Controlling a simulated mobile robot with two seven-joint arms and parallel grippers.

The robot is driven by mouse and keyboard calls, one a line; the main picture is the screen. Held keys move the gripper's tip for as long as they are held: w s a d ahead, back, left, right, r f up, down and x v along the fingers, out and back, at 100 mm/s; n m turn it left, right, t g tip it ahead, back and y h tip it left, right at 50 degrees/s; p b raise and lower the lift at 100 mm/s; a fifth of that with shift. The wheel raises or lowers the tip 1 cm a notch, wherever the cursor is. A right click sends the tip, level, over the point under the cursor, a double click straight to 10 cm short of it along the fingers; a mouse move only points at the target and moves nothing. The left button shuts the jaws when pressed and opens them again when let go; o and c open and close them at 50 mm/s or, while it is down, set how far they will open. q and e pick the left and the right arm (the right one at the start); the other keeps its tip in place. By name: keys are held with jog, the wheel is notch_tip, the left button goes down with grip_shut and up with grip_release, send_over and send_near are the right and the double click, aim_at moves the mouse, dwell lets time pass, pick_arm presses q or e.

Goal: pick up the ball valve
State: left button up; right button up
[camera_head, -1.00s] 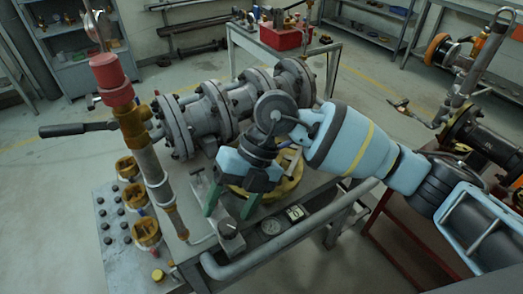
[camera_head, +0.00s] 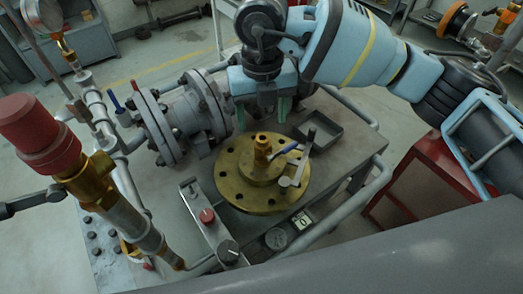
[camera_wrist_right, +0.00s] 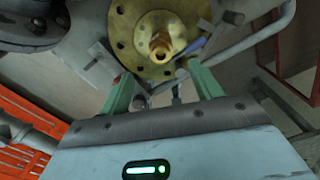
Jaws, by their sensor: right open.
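A small brass fitting with a blue lever, which looks like the ball valve (camera_head: 262,150), stands upright on the round brass flange (camera_head: 232,190) on the workbench. In the right wrist view the valve (camera_wrist_right: 161,44) shows beyond my fingers, roughly between their lines. My right gripper (camera_head: 262,119) has green fingers spread apart with nothing between them. In the head view it appears just behind and above the valve, apart from it; the exact height is hard to tell. My left gripper is not in view.
A grey lever handle (camera_head: 295,175) stands by the valve at the flange's right. An empty grey tray (camera_head: 322,133) lies behind it. A grey flanged pipe (camera_head: 185,118) is at the left. A red-capped brass relief valve (camera_head: 40,135) rises at the front left.

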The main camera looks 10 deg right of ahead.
aim_at(262, 138)
jog(key=shift+s+f, duration=0.1)
jog(key=shift+f, duration=0.4)
jog(key=shift+w+f, duration=0.2)
jog(key=shift+f, duration=0.5)
jog(key=shift+d+f, duration=0.1)
jog(key=shift+f, duration=2.5)
jog(key=shift+c, duration=0.3)
jog(key=shift+r, duration=0.1)
grip_shut()
